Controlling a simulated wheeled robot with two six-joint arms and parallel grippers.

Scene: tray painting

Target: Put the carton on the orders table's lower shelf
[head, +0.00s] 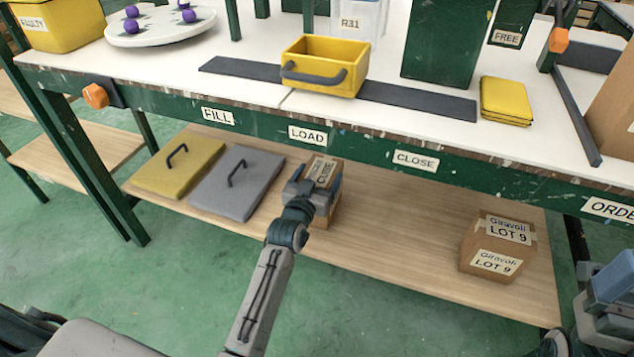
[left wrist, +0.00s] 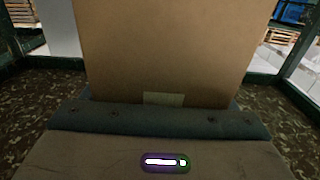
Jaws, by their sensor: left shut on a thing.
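My left gripper (head: 313,188) is shut on a brown carton (head: 325,168) with a pale printed label on top. The carton is at the lower shelf (head: 400,235), under the LOAD and CLOSE labels; I cannot tell whether it touches the boards. In the left wrist view the carton (left wrist: 165,45) stands upright and fills the middle. A second carton (head: 495,245), marked "Giravoli LOT 9", sits on the shelf to the right. A label beginning "ORDE" (head: 612,208) is on the table front at the right edge. My right gripper (head: 608,290) is partly cut off at lower right.
A yellow lid (head: 178,168) and a grey lid (head: 235,185) with black handles lie left of the held carton. Bare shelf lies between the two cartons. A green table edge overhangs the shelf.

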